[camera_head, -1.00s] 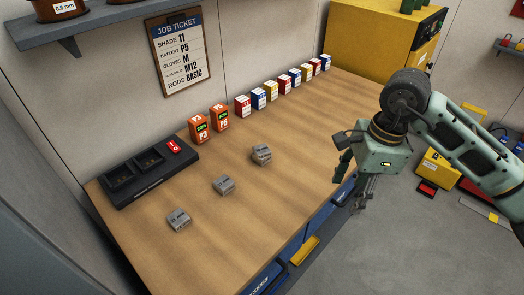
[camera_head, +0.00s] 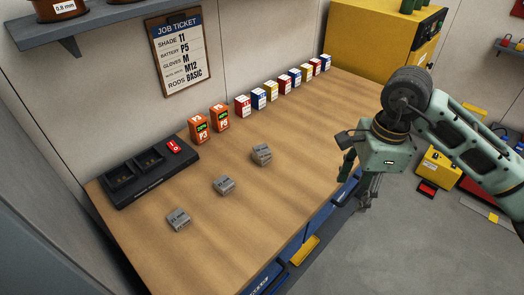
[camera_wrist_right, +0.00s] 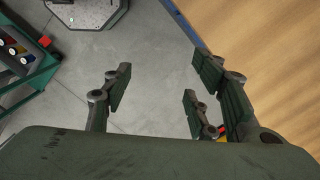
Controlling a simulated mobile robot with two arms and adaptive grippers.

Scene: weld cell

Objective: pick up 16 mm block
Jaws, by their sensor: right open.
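Three small grey blocks lie apart on the wooden bench (camera_head: 250,210): a front one (camera_head: 178,219), a middle one (camera_head: 224,186) and a far one (camera_head: 261,154). Their labels are too small to read surely, so I cannot tell which is the 16 mm block. My right gripper (camera_head: 358,185) hangs at the bench's right edge, to the right of all three blocks. In the right wrist view it (camera_wrist_right: 160,85) is open and empty, with floor between its fingers and the bench at right. My left gripper is not in view.
A black charger (camera_head: 150,173) and two orange batteries (camera_head: 208,123) stand along the wall, with a row of small coloured boxes (camera_head: 284,86) beyond. A yellow cabinet (camera_head: 375,45) is at the far end. The bench's right part is clear.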

